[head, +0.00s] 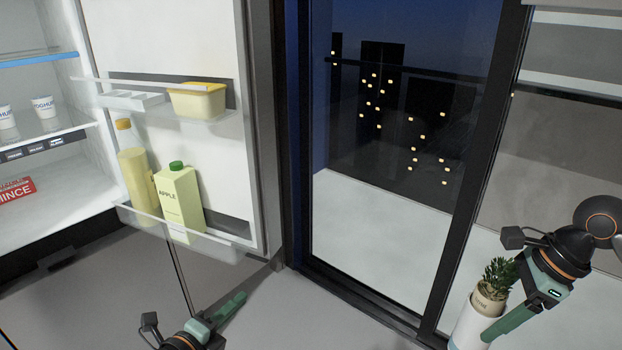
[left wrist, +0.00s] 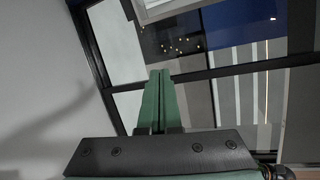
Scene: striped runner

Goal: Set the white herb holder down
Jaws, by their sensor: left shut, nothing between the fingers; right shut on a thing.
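The white herb holder (head: 466,331) is at the lower right of the head view, tilted and cut off by the bottom edge. A pale herb pot (head: 487,302) with a green herb (head: 498,274) sits in its top. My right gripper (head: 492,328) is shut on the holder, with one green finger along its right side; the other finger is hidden. What is under the holder is out of view. My left gripper (head: 238,300) is shut and empty at the lower left of the head view. Its closed fingers also show in the left wrist view (left wrist: 160,98).
An open fridge door (head: 200,50) at the left carries a juice carton (head: 181,198), a bottle (head: 136,172) and a yellow-lidded tub (head: 198,100). A dark-framed glass door (head: 390,150) stands in the middle. Grey floor (head: 300,315) lies clear between my grippers.

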